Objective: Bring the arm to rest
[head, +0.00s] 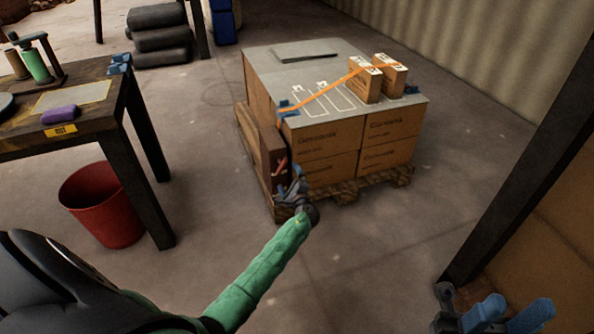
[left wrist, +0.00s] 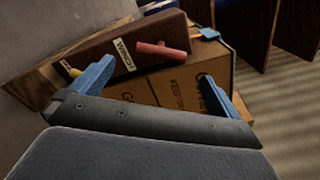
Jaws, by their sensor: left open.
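My left arm (head: 262,268), in a green sleeve, reaches forward from the bottom of the head view. My left gripper (head: 297,186) is at the near left corner of the pallet load. In the left wrist view, its two blue fingers stand wide apart with nothing between them. Beyond them are a dark brown box (left wrist: 100,62) with a white label and a red handle (left wrist: 162,50). Whether the fingers touch either cannot be told. My right gripper (head: 508,312) is at the bottom right of the head view, its two blue fingers apart and empty.
Cardboard boxes (head: 330,141) with a grey top sheet (head: 268,68) stand on a wooden pallet (head: 347,192). An orange strap (head: 330,86) runs across the top to two small boxes (head: 363,82). A workbench (head: 95,122) and red bin (head: 103,205) stand left. Floor right of the pallet is clear.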

